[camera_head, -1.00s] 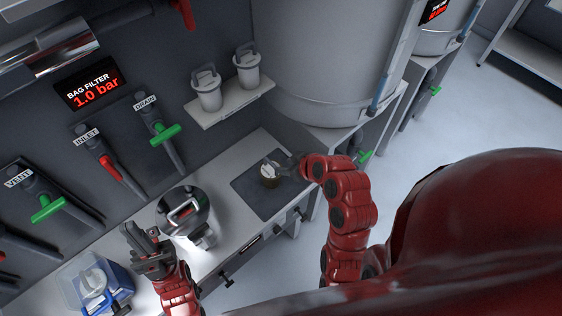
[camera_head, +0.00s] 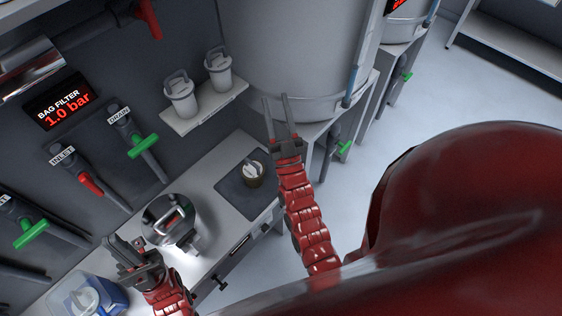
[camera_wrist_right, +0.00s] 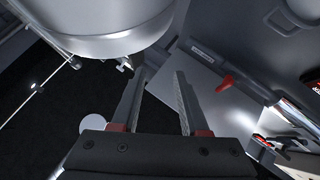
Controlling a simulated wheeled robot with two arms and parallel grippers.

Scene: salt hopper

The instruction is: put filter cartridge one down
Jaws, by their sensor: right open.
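Two white cartridges (camera_head: 181,97) (camera_head: 218,72) stand on a wall shelf (camera_head: 205,113). A blue-and-clear container (camera_head: 112,297) with a white-handled item is at the lower left. Valve handles line the wall. The large vessel (camera_head: 300,50) stands close to my right gripper.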

